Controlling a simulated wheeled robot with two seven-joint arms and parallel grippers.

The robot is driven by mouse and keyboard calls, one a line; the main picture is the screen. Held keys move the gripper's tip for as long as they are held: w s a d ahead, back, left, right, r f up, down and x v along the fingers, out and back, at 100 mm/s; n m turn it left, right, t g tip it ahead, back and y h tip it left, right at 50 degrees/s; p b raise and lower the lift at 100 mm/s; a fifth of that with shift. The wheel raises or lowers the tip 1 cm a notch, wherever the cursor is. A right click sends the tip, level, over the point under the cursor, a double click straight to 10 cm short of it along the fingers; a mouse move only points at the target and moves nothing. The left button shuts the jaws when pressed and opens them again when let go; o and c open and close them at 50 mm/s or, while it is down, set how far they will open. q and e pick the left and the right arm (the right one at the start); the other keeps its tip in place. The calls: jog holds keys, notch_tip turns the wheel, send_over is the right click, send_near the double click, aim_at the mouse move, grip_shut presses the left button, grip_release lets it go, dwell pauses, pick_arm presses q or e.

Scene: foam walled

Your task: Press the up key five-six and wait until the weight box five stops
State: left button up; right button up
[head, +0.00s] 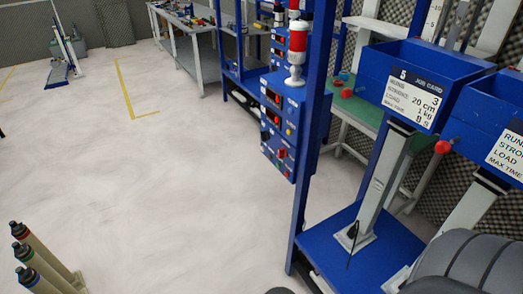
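Weight box five is a blue box (380,64) at the upper right, with a white job card (413,97) marked 5. It sits above a grey upright column (378,190) on a blue base. A blue control panel (292,133) stands left of it on a blue post, with red displays and several small coloured buttons. Its key labels are too small to read, so I cannot tell which is the up key five-six. Neither of my grippers shows; a dark rounded part at the bottom right seems to be my arm.
A red and white signal lamp (297,45) tops the panel. A second blue box (484,112) stands at the right edge. A green-topped table (358,108) is behind. Several capped posts (40,255) stand at lower left. The pale floor (150,170) between is clear.

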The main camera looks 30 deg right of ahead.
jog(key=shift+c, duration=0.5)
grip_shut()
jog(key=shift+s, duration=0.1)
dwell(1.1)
